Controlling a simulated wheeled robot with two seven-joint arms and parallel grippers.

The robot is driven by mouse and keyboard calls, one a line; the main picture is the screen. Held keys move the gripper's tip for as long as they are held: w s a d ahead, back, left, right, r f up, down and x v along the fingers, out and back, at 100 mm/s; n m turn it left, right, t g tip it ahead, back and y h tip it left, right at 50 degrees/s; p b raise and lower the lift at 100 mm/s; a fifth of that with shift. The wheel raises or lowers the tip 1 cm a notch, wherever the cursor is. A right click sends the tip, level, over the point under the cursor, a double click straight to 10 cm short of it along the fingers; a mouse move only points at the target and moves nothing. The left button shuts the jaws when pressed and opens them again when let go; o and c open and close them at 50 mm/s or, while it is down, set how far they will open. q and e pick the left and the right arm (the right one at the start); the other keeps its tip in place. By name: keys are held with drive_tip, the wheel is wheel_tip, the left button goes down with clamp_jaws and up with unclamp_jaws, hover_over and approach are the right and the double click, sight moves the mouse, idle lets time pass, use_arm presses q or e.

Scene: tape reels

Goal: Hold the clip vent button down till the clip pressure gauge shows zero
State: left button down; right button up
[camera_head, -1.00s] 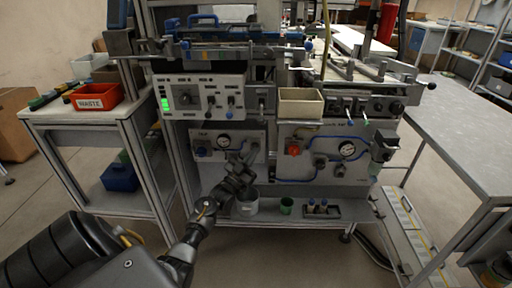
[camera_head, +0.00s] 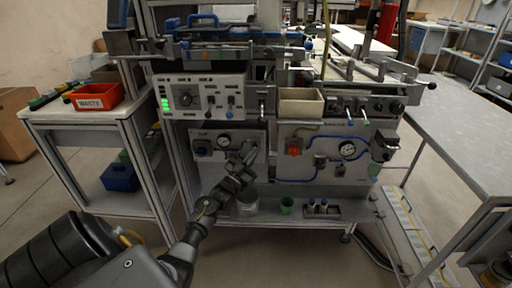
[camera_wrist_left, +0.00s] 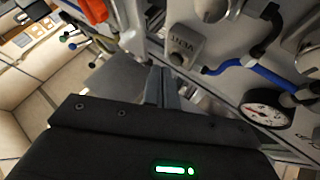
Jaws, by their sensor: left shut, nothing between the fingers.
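The left panel (camera_head: 190,134) under the control box carries a small round clip pressure gauge (camera_head: 224,141) with a white face. It also shows in the left wrist view (camera_wrist_left: 265,108), with a red mark; I cannot read its needle. My left gripper (camera_head: 251,153) is in front of this panel's right part, right of and below the gauge. Its fingers (camera_wrist_left: 163,85) are shut and empty. I cannot make out the vent button or tell whether the gripper touches anything. A grey labelled block (camera_wrist_left: 185,45) with a blue hose sits beside the gauge. My right gripper is out of view.
A second panel with a larger gauge (camera_head: 347,149) and a red knob (camera_head: 294,147) stands to the right. A clear cup (camera_head: 247,204) and a green cup (camera_head: 286,205) stand on the low shelf. A red waste bin (camera_head: 97,97) is on the left bench.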

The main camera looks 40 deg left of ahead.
use_arm(q)
drive_tip(key=shift+w+a, duration=0.2)
drive_tip(key=shift+w, duration=0.05)
idle(0.4)
